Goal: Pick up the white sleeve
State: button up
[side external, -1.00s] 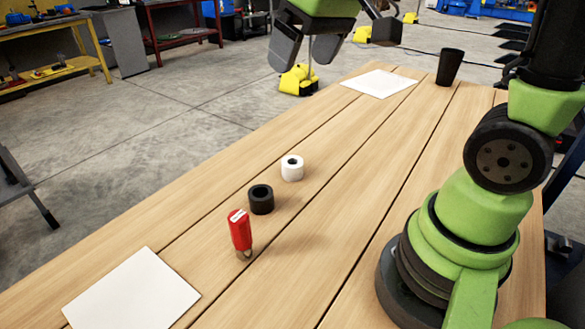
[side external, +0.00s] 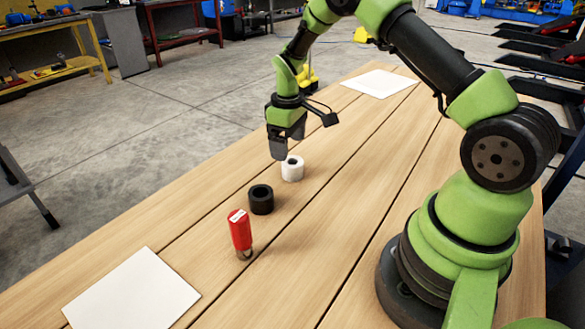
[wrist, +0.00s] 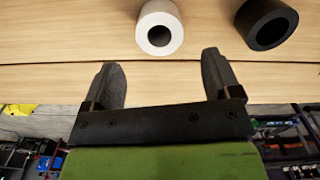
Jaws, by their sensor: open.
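The white sleeve (side external: 292,173), a short upright ring with a hole in its top, stands on the wooden table. It also shows at the top of the wrist view (wrist: 160,14). My gripper (side external: 288,145) is just above and slightly left of it in the side view. In the wrist view the two dark fingers of my gripper (wrist: 162,65) are apart with nothing between them. The sleeve lies just beyond the gap between their tips. I cannot tell if a finger touches it.
A black sleeve (side external: 261,208) stands close by, also visible in the wrist view (wrist: 248,20). White sheets lie near (side external: 133,292) and far (side external: 379,83) on the table (side external: 330,215). The table right of the sleeves is clear.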

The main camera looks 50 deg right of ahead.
aim_at(290, 162)
jog(key=f, duration=0.5)
jog(key=shift+s+f, duration=0.3)
jog(key=shift+f, duration=0.05)
jog(key=c, duration=1.2)
